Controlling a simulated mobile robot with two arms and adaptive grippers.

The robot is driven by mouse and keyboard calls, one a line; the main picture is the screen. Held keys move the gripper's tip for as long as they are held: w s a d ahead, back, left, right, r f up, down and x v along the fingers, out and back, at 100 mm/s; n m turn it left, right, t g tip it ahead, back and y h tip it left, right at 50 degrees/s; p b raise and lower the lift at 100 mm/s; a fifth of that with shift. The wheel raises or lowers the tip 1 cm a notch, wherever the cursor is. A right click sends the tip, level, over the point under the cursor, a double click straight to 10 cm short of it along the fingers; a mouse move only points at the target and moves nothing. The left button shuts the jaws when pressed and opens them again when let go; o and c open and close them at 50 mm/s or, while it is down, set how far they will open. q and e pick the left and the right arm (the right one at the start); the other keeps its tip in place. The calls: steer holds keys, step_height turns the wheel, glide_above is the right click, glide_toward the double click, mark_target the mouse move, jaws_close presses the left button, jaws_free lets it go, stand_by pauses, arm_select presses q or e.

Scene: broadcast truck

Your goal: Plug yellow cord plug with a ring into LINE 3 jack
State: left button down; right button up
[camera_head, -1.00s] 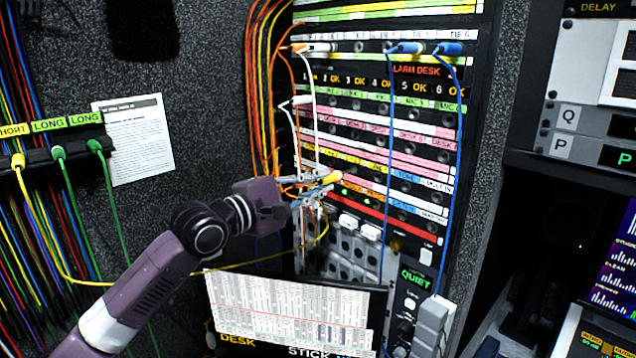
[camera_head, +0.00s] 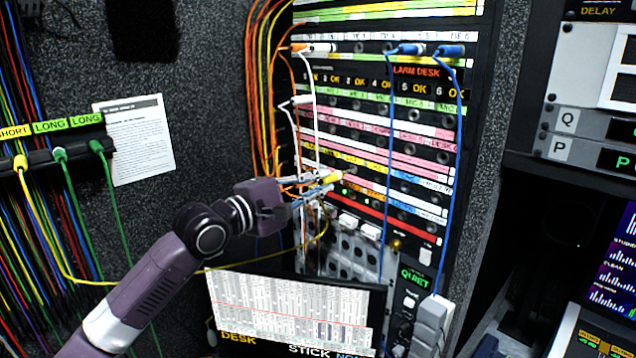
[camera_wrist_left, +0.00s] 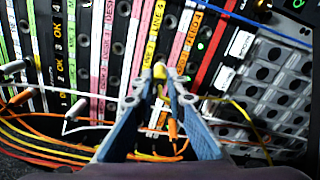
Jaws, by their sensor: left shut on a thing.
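My left gripper (camera_head: 324,182) is shut on the yellow cord plug (camera_head: 336,177) in front of the patch panel. In the left wrist view the plug (camera_wrist_left: 159,71) sits between the fingertips (camera_wrist_left: 164,86) and points at the panel's label strips and jacks. Its tip is against or very close to the panel; I cannot tell whether it is in a jack. The yellow cord (camera_head: 240,264) hangs from the gripper and runs left to the cord rack. A yellow label strip with LINE lettering (camera_wrist_left: 130,35) shows beside the plug. My right gripper is not in view.
White cords (camera_head: 316,110), orange cords and blue cords (camera_head: 458,110) hang across the patch panel near the gripper. A cord rack (camera_head: 60,160) is on the left wall. A screen (camera_head: 290,310) stands below the arm.

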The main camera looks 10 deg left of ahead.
mark_target(341, 174)
arm_select(q)
steer(key=shift+p+x, duration=0.7)
steer(key=shift+x, duration=0.6)
steer(key=shift+w+d+r, duration=0.1)
steer(key=shift+w+d, duration=0.2)
steer(key=shift+w+d+p, duration=0.15)
steer(key=shift+w+p, duration=0.05)
steer(key=shift+p, duration=0.1)
steer(key=c, duration=1.8)
jaws_free()
steer(key=shift+c, duration=0.2)
steer(key=shift+s, duration=0.15)
steer(key=v, duration=0.8)
